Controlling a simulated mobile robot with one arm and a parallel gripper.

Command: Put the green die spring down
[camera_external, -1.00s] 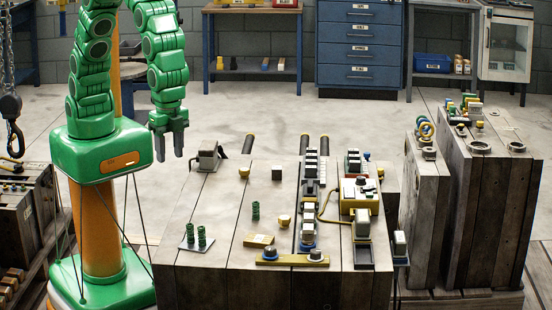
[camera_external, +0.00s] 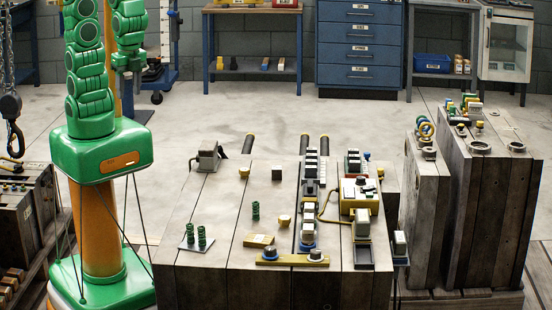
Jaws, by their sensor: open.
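A green die spring (camera_external: 256,210) stands upright on the top of the large mould block (camera_external: 185,215), left of its middle. Two more green springs (camera_external: 202,237) stand side by side on a small light plate (camera_external: 184,245) near the block's front left. My gripper (camera_external: 131,88) is raised behind my column, well up and left of the springs. Its fingers are small in the view and partly beside my own arm; it is open and holds nothing that I can see.
Bare top surrounds the lone spring. Taller mould blocks (camera_external: 430,215) stand at the right. A hook (camera_external: 12,105) hangs at the left.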

